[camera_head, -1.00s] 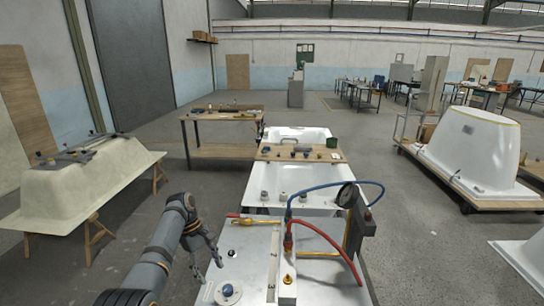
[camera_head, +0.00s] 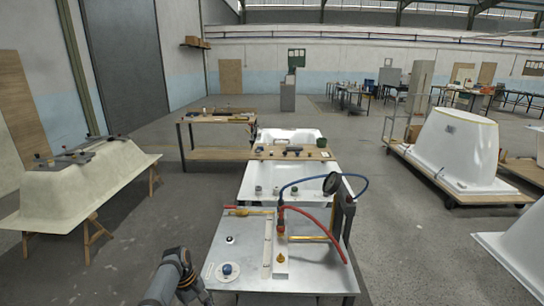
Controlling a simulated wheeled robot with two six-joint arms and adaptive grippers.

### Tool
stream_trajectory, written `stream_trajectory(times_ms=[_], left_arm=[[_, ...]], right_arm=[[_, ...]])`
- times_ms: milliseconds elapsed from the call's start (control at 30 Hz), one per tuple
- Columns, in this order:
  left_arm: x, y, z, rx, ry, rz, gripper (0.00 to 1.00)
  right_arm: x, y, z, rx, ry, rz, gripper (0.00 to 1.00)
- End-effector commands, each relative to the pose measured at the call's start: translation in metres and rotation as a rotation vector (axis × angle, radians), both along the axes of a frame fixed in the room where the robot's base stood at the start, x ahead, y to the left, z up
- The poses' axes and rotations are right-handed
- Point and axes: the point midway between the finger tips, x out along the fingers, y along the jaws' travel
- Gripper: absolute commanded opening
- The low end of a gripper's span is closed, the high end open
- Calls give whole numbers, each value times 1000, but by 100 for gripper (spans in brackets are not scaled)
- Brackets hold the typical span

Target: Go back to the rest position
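My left arm comes in at the bottom edge, and its gripper (camera_head: 199,297) is at the near left corner of the white bench top (camera_head: 237,258). The gripper is partly cut off by the bottom edge, so its opening is hard to see. No held thing shows at it. My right gripper is not in view.
A white tub (camera_head: 258,181) with a wooden board (camera_head: 262,153) lies beyond the bench. An upturned cream tub shell (camera_head: 84,187) rests on trestles at left. A white tub shell (camera_head: 457,146) sits on a cart at right.

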Motion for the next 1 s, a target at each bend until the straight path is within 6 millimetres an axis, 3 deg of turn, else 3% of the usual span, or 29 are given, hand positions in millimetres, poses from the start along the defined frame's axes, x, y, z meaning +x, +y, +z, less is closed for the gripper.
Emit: stream_trajectory(times_ms=[167,267,400,467,500,600,733,833,1000], left_arm=[[-51,11,-95,54,-44,-90,56],[-102,22,-162,101,-82,-185,56],[-193,37,-247,172,-145,-363,56],[-239,42,-276,199,-169,-450,56],[-271,45,-292,215,-184,-511,56],[-347,51,-322,245,-224,-662,56],[-425,53,-338,268,-269,-823,56],[-459,53,-342,275,-293,-897,56],[-475,53,-342,279,-308,-936,56]], right_arm=[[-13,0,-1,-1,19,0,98],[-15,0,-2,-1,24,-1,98],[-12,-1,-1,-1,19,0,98],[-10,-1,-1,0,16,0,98],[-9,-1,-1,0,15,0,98],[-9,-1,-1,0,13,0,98],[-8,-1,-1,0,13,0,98],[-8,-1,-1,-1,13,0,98],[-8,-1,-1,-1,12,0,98]])
